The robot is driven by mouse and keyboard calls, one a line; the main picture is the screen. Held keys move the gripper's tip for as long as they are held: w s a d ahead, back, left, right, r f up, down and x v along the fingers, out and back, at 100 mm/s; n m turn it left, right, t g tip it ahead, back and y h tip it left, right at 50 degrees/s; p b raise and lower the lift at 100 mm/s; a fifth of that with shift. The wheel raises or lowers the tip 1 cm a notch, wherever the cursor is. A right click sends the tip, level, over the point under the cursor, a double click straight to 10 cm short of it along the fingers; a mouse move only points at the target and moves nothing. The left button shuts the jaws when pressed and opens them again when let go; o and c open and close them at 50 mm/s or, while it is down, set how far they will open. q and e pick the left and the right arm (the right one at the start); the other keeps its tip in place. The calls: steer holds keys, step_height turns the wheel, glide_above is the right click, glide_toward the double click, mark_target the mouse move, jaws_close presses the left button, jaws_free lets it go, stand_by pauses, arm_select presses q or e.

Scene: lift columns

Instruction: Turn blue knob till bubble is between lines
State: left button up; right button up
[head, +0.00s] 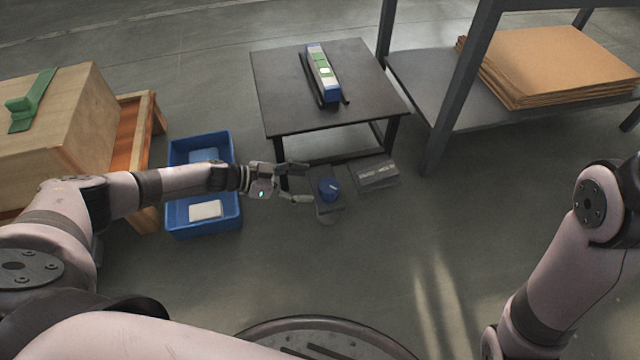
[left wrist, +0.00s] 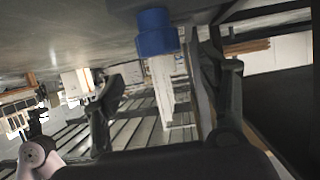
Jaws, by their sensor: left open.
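The blue knob (head: 328,189) stands on a small dark bracket low in front of the black table. It also shows in the left wrist view (left wrist: 156,32), at the top, ahead of the fingers. My left gripper (head: 297,183) is open and empty, just left of the knob, with its fingers pointing toward it. In the left wrist view its fingers (left wrist: 168,82) are spread wide. The level (head: 322,72) lies on the table, with green parts and a pale patch. The bubble and lines are too small to tell. My right gripper is out of view.
The black table (head: 277,88) stands at the back. A grey box-like part (head: 376,174) is right of the knob. Blue bins (head: 176,224) and a wooden crate (head: 85,105) are at left. A shelf with cardboard (head: 550,62) is at right. The floor in front is clear.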

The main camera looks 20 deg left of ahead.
arm_select(q)
steer(key=v, duration=0.4)
stand_by(0.4)
